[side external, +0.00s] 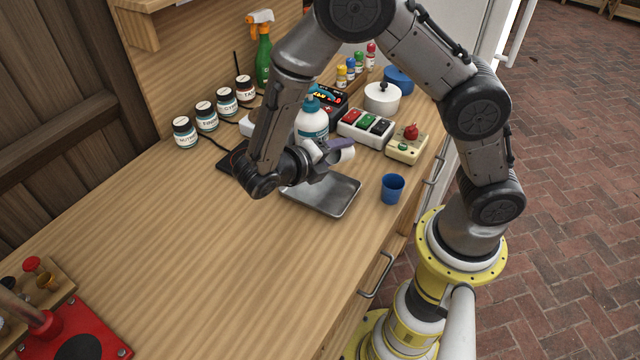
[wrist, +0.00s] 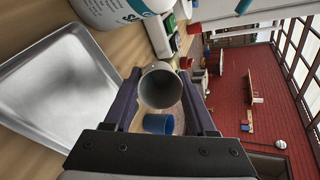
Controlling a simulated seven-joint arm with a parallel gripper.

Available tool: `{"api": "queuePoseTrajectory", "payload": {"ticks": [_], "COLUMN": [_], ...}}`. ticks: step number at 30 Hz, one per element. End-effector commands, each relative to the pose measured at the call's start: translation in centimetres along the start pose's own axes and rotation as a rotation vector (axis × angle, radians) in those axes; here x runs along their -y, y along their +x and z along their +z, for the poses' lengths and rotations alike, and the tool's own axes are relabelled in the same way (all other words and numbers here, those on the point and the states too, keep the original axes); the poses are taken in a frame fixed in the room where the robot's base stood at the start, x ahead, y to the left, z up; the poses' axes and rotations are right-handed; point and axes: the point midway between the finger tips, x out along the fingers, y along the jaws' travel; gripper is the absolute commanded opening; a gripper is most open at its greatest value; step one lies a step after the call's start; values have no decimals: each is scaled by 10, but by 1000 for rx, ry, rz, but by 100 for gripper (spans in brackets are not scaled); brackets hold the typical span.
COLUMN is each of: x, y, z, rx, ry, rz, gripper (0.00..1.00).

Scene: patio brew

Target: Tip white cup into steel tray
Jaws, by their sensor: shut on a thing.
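My gripper (side external: 336,150) is shut on the white cup (side external: 347,154) and holds it in the air above the far side of the steel tray. In the wrist view the white cup (wrist: 161,86) sits between the two dark fingers, with its round mouth facing the camera and its inside grey. The cup looks tilted well over; its exact angle is hard to tell. The steel tray (side external: 345,200) lies flat on the wooden counter, partly hidden by my arm. In the wrist view the tray (wrist: 60,95) is at the left and shows no clear contents.
A blue cup (side external: 392,189) stands right of the tray near the counter edge. A white bottle with a teal cap (side external: 312,121) stands close behind my gripper. A button box (side external: 366,128) and a device with a red knob (side external: 407,143) are beyond.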

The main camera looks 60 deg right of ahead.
Motion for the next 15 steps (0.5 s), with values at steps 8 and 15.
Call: {"api": "queuePoseTrajectory", "payload": {"ticks": [8,15], "x": [-4,-7], "y": [1,2], "z": [-1,-3], "rx": [15,29], "ry": [-7,-14], "rz": [-46,-88], "gripper": [0,0]}}
